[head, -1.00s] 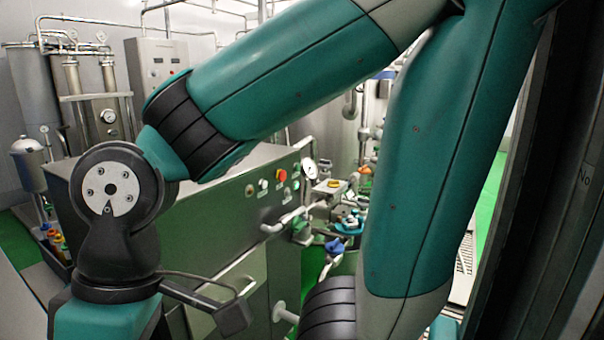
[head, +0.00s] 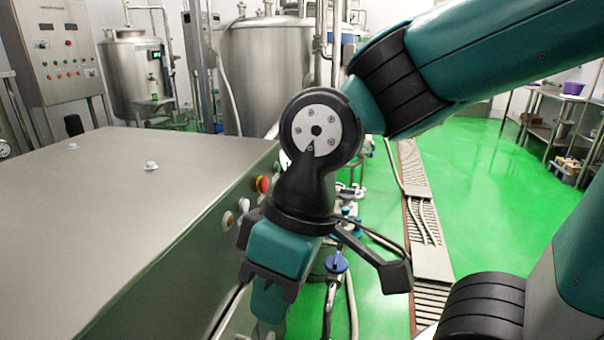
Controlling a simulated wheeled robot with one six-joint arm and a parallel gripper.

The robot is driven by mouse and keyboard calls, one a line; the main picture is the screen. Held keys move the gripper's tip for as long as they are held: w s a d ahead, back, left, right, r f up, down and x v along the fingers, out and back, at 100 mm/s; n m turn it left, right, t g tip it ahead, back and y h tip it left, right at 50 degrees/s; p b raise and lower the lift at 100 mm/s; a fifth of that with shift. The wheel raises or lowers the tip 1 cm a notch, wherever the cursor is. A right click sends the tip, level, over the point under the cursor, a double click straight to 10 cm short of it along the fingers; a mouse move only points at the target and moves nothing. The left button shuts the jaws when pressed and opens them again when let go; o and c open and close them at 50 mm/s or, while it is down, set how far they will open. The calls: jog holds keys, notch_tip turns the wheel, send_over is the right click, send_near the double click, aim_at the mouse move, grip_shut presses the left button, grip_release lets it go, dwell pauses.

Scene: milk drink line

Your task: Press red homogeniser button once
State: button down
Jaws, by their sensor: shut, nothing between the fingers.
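The red button (head: 263,184) sits on the side face of the homogeniser (head: 120,215), a large steel cabinet at the left, near that face's far end. It shows just left of my wrist and is not covered by it. My arm reaches in from the upper right and bends down at the black wrist joint in front of the cabinet's side. The teal wrist link hangs low beside the panel. I see no contact with the button.
A blue-handled valve (head: 336,263) and pipes stand right of my wrist. A steel tank (head: 270,75) and a control cabinet (head: 60,50) stand behind. Green floor (head: 490,190) is open at the right, beside a drain grating (head: 430,250).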

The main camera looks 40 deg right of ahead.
jog(key=shift+w+d, duration=0.1)
jog(key=shift+w, duration=0.3)
